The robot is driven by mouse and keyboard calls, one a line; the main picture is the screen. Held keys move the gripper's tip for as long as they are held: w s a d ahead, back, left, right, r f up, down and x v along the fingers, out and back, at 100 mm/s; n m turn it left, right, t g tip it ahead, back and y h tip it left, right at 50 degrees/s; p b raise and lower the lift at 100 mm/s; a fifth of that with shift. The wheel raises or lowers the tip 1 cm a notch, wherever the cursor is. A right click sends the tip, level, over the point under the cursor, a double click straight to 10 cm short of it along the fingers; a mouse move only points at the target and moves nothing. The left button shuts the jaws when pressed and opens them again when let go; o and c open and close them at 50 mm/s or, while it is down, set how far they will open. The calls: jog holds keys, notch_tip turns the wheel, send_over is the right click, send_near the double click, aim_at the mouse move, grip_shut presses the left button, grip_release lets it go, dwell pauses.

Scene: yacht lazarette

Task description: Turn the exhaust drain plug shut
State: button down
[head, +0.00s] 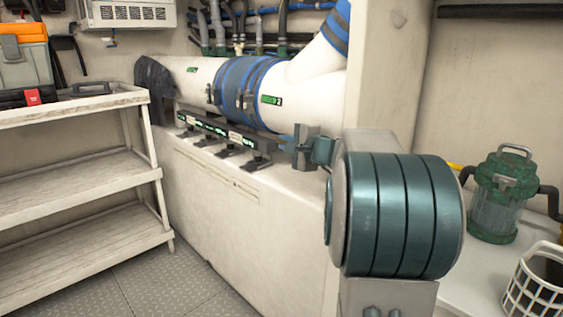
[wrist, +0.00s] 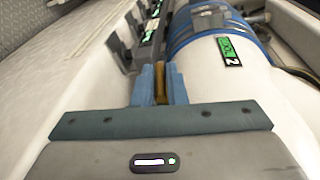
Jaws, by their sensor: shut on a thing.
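In the wrist view, my gripper (wrist: 160,72) has its two blue fingers closed on a narrow brass-coloured part, the drain plug (wrist: 160,88). The plug sits beside the lower side of the white exhaust pipe (wrist: 259,86), near the green label marked 2. Most of the plug is hidden between the fingers, so its turn angle cannot be told. In the head view, my gripper (head: 286,138) reaches in under the pipe (head: 306,82) at its right part, and the plug itself cannot be made out there.
A dark rail with green labels (head: 215,130) runs under the pipe, left of my gripper. A white shelf (head: 75,178) stands at the left. A green strainer (head: 498,195) and a white basket (head: 540,285) are at the right. The floor (head: 160,285) at front left is clear.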

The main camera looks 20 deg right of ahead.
jog(key=shift+s+d+f+m+t+b, duration=0.1)
jog(key=shift+d+f+m+t+b, duration=0.4)
jog(key=shift+b, duration=1.95)
jog(key=c, duration=1.6)
grip_release()
jog(key=shift+o, duration=0.5)
jog(key=shift+d+t, duration=0.2)
jog(key=shift+t, duration=0.1)
jog(key=shift+a+r+n, duration=0.25)
jog(key=shift+a+n, duration=0.05)
jog(key=shift+s, duration=0.1)
jog(key=s+d+p, duration=0.2)
jog(key=s+p, duration=0.1)
jog(key=s, duration=1)
jog(key=shift+s+d, duration=0.2)
jog(key=shift+d, duration=0.1)
